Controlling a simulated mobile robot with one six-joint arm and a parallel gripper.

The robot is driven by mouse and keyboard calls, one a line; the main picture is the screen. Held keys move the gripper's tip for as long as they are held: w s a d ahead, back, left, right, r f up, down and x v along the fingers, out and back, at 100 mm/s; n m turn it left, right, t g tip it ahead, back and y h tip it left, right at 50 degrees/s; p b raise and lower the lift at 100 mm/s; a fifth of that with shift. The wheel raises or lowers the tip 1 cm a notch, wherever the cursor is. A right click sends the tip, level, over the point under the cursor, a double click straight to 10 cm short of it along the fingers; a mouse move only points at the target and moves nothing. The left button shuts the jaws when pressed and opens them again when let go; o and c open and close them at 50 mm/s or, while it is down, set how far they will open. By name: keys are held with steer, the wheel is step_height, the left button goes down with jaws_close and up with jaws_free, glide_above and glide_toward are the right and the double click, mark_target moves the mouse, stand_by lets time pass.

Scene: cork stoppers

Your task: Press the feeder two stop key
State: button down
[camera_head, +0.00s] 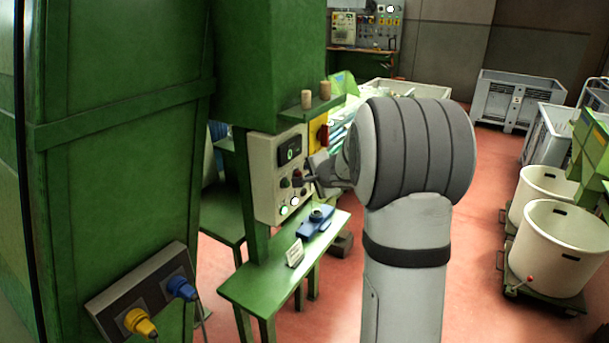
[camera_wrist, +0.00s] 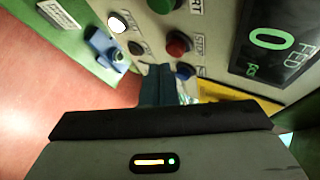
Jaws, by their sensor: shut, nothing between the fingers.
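A pale control panel (camera_head: 263,178) is fixed to the green frame, with a dark display showing a green 0. In the wrist view the panel carries a red key (camera_wrist: 178,43), a blue key (camera_wrist: 184,71), a green key (camera_wrist: 162,5), a black key (camera_wrist: 137,47) and a lit white key (camera_wrist: 118,22). My gripper (camera_head: 299,181) is shut and empty, close to the panel face. Its fingertips (camera_wrist: 160,70) appear just below the red and black keys; contact cannot be told.
A green bench (camera_head: 245,287) below the panel bears a blue device (camera_head: 316,222) and a small white card (camera_head: 295,252). Two corks (camera_head: 307,99) stand on a ledge above. A yellow plate with a red switch (camera_head: 322,135) sits beside the panel. White tubs (camera_head: 560,240) stand at right.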

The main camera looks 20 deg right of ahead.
steer(key=shift+w+a, duration=0.1)
steer(key=shift+w+a, duration=0.2)
steer(key=shift+w+a+b, duration=0.25)
steer(key=shift+w+b, duration=0.1)
stand_by(0.8)
steer(key=shift+s, duration=0.1)
steer(key=shift+s+d+b, duration=0.4)
steer(key=shift+s+d, duration=0.15)
steer(key=shift+s, duration=0.05)
steer(key=s+d+b, duration=0.1)
steer(key=s, duration=0.1)
steer(key=s+d, duration=0.2)
steer(key=shift+b, duration=0.35)
